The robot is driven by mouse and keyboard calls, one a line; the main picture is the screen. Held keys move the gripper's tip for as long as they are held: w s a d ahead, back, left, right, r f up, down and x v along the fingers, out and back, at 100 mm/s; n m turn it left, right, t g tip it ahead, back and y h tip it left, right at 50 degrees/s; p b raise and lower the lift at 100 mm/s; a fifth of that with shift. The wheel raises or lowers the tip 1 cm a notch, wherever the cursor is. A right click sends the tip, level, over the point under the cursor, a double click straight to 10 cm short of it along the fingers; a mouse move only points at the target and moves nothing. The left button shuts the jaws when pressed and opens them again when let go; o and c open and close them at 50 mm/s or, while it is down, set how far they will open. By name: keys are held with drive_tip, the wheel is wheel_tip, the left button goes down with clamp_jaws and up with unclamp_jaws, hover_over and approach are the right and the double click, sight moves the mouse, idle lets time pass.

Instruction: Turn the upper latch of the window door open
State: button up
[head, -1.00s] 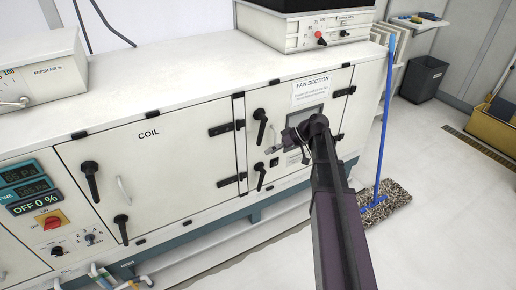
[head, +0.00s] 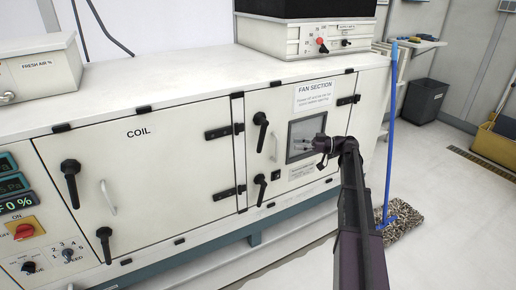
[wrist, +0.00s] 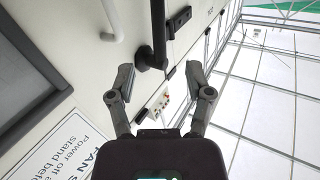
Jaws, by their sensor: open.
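The window door (head: 330,112), marked FAN SECTION, is shut, with a dark-framed window (head: 304,127). Its upper latch (head: 261,132) is a black lever at the door's left edge, pointing down from its round pivot. The lower latch (head: 261,188) is below it. My gripper (head: 312,143) is in front of the window, to the right of the upper latch. In the wrist view, the upper latch (wrist: 159,35) appears beyond and between the open fingers of my gripper (wrist: 164,92), apart from them. Nothing is between the fingers.
A pale door handle (head: 274,146) is just right of the latches. Black hinges (head: 218,132) stand to their left on the COIL door (head: 140,175). A control box (head: 305,35) sits on top. A blue-handled mop (head: 390,140) leans at the right end.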

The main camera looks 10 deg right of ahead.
sight(260, 149)
drive_tip(key=shift+a, duration=0.15)
drive_tip(key=x, duration=1.3)
drive_tip(key=shift+w+a, duration=0.15)
drive_tip(key=shift+a, duration=0.1)
clamp_jaws()
drive_tip(key=shift+a, duration=0.55)
drive_tip(key=shift+d, duration=0.35)
